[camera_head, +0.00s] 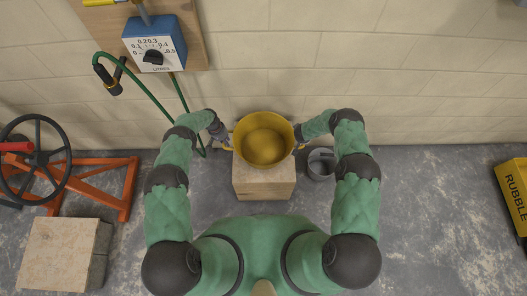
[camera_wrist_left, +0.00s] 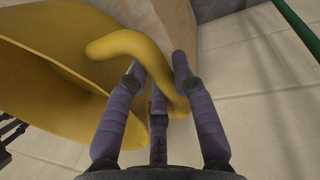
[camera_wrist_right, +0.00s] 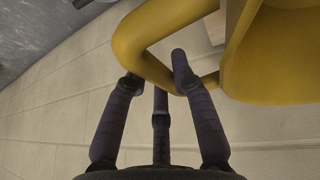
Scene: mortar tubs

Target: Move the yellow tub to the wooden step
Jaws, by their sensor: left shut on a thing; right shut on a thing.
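The yellow tub (camera_head: 264,140) is upright with its open top facing up, and its inside looks empty. In the head view it overlaps the back part of the wooden step (camera_head: 264,182); I cannot tell whether it rests on the step or hangs just above it. My left gripper (camera_head: 226,144) is shut on the tub's left handle (camera_wrist_left: 140,48), with its fingers around the bar in the left wrist view. My right gripper (camera_head: 301,143) is shut on the right handle (camera_wrist_right: 140,40), seen between its fingers in the right wrist view. The tub's underside is hidden.
A grey bucket (camera_head: 321,164) stands just right of the step. A block wall is close behind. A blue dial box (camera_head: 155,45) with a green hose (camera_head: 150,97) is at upper left. An orange frame (camera_head: 110,183), a pale block (camera_head: 62,254) and a yellow rubble bin (camera_head: 514,190) stand farther out.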

